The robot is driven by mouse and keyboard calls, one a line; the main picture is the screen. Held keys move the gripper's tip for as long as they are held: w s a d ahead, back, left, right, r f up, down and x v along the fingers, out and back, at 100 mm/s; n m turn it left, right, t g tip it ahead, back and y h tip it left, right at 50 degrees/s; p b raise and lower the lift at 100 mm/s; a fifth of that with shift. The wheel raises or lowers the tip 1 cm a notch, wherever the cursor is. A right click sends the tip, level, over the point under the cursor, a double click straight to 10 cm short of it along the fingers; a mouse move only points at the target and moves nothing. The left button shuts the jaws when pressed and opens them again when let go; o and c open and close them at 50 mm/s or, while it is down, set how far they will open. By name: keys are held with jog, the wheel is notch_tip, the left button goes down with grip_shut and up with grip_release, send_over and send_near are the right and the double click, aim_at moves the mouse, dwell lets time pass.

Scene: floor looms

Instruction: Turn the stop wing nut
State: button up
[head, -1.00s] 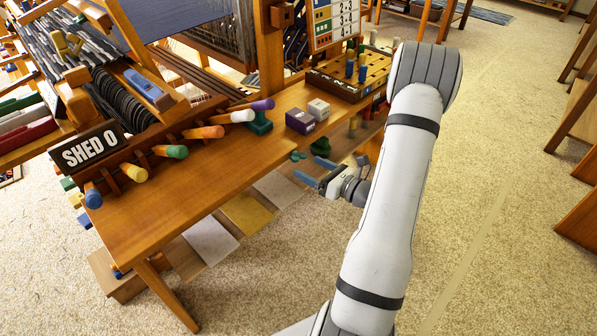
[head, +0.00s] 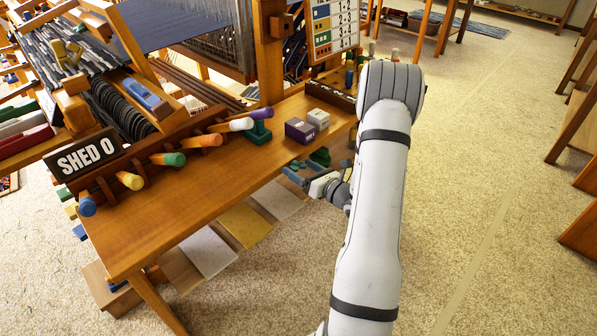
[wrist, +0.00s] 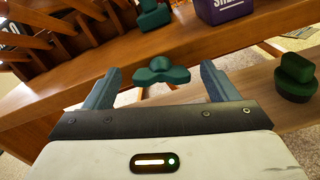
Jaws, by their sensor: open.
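The stop wing nut is a dark green, lobed piece (wrist: 161,73) at the front edge of the wooden loom bench. In the wrist view it sits between my two blue-grey fingertips, with a gap visible on each side. My gripper (wrist: 160,70) is open and holds nothing. In the head view my gripper (head: 294,172) is at the bench's front edge, and its fingers largely cover the wing nut there.
A round green knob (wrist: 296,76) stands to the right of my gripper, on a lower wooden surface. Coloured pegs and a SHED 0 sign (head: 86,157) line the bench's back. Carpet is clear at right.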

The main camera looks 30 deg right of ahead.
jog(key=shift+c, duration=0.2)
jog(key=c, duration=0.9)
jog(key=shift+o, duration=0.7)
jog(key=shift+a, duration=0.55)
jog(key=shift+d, duration=0.3)
jog(key=shift+c, duration=0.8)
jog(key=shift+d+r+m+p, duration=0.1)
jog(key=shift+d+m+p, duration=0.05)
jog(key=shift+m+p, duration=0.6)
jog(key=shift+c, duration=0.2)
jog(key=m+p, duration=0.7)
jog(key=m, duration=0.1)
jog(key=shift+d+m, duration=0.1)
jog(key=shift+m, duration=0.15)
jog(key=shift+f+m+p, duration=0.25)
jog(key=shift+m+p, duration=0.65)
jog(key=shift+m, duration=0.4)
